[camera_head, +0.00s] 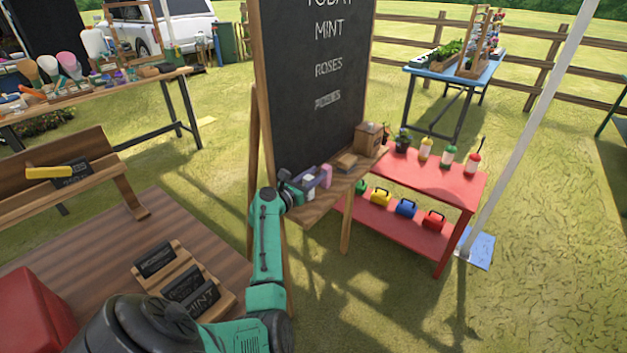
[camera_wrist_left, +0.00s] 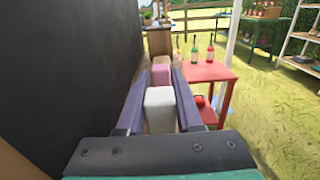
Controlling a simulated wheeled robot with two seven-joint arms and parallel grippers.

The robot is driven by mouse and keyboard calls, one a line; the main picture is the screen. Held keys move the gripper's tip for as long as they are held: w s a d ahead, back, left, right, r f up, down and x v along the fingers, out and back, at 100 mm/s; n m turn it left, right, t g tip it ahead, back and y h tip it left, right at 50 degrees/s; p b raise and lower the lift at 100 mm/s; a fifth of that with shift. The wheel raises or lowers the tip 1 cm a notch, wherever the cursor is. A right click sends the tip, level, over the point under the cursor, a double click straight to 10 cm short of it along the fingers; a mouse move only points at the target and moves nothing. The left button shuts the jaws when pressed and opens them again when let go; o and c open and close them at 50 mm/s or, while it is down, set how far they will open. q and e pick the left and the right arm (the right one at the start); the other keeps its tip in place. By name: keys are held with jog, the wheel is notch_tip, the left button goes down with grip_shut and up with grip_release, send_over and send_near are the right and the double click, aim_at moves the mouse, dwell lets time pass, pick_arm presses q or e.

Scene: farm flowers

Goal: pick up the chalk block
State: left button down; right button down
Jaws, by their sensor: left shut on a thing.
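My left gripper (camera_head: 306,184) is at the wooden ledge (camera_head: 337,190) of the chalkboard, with its arm reaching up from the bottom of the head view. In the left wrist view the gripper (camera_wrist_left: 160,97) is shut on a white chalk block (camera_wrist_left: 160,111), one finger on each side of it. A pink block (camera_head: 326,176) sits on the ledge just beyond the fingertips; it also shows in the left wrist view (camera_wrist_left: 161,74). I cannot tell whether the white block touches the ledge. My right gripper is not in view.
The tall chalkboard (camera_head: 315,100) stands close along the gripper's left. A wooden box (camera_head: 368,138) stands at the ledge's far end. A red table (camera_head: 440,176) with bottles is to the right. A brown table (camera_head: 90,250) with small signs is at lower left.

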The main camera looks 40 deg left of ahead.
pick_arm(q)
notch_tip(320, 180, up, 19)
jog(key=p, duration=0.2)
jog(key=shift+f, duration=0.1)
